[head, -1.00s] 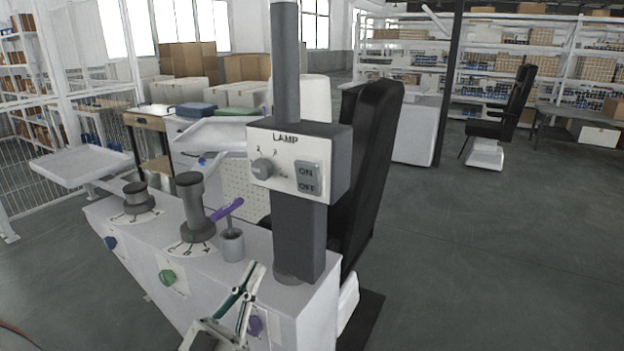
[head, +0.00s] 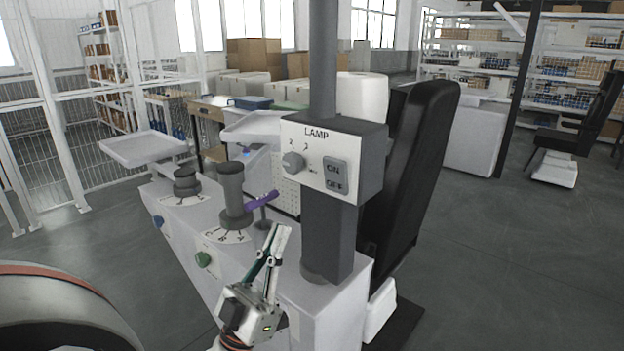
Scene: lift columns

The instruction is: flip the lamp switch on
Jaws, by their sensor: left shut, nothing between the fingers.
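The lamp box (head: 332,158) is a white-faced grey box marked LAMP on a dark grey post. Its rocker switch (head: 336,176) is a grey plate with ON above OFF; which way it is tipped I cannot tell. A round knob (head: 293,162) sits to the left of the switch on the same face. My left gripper (head: 279,232) is below and left of the box, pointing up, its fingers together and empty. It is apart from the switch. My right gripper is not in view.
The white console (head: 338,298) carries dark knobs (head: 232,190), a purple lever (head: 262,200) and a green button (head: 203,259) left of my gripper. A black chair (head: 412,170) stands behind the post. Open floor lies to the right.

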